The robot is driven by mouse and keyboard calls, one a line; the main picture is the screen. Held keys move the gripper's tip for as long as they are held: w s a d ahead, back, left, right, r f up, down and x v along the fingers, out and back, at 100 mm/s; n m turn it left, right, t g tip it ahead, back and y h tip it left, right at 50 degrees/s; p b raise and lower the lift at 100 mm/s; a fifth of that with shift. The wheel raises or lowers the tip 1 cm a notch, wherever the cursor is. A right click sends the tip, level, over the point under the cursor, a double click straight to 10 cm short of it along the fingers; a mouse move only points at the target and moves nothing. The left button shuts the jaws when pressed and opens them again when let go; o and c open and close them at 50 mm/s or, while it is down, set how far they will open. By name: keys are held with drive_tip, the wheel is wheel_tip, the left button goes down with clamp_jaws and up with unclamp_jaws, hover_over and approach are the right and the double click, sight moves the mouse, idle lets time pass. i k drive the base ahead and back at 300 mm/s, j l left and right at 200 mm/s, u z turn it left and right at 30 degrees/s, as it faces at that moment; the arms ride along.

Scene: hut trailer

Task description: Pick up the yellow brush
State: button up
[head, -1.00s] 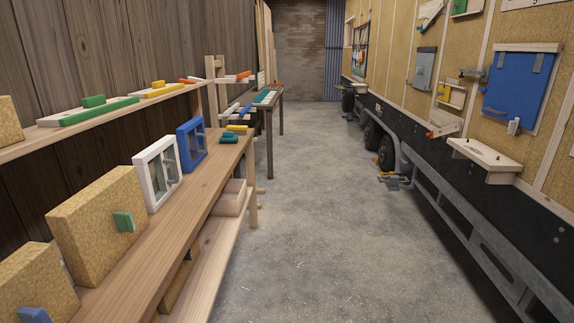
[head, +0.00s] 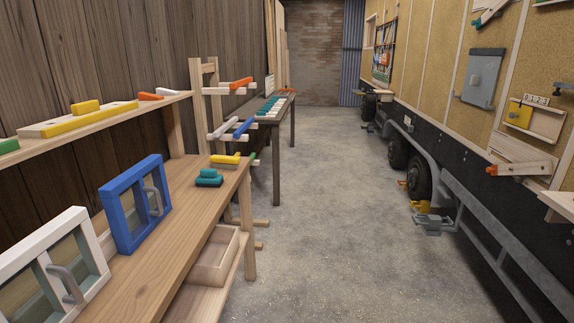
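A small yellow object (head: 226,160) that may be the yellow brush lies near the far end of the wooden workbench (head: 165,235), just behind a teal one (head: 209,179) of similar shape. A larger yellow piece with a raised block (head: 86,113) lies on the upper shelf at the left. At this distance I cannot tell for certain which yellow thing is a brush. My gripper is not in view.
A blue framed window (head: 134,203) and a white one (head: 45,264) stand on the bench. An open wooden box (head: 212,262) sits below its edge. The concrete aisle (head: 318,210) is clear, with the trailer (head: 450,172) along the right.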

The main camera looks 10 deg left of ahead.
sight(221, 161)
drive_tip(key=i, duration=1.95)
drive_tip(key=i+l+u, duration=0.15)
drive_tip(key=i+u, duration=0.35)
drive_tip(key=i+l+u, duration=0.45)
drive_tip(key=i, duration=0.2)
drive_tip(key=i+l+u, duration=0.95)
drive_tip(key=l, duration=0.2)
drive_tip(key=i+l+u, duration=0.15)
drive_tip(key=l+u, duration=0.35)
drive_tip(key=l, duration=0.25)
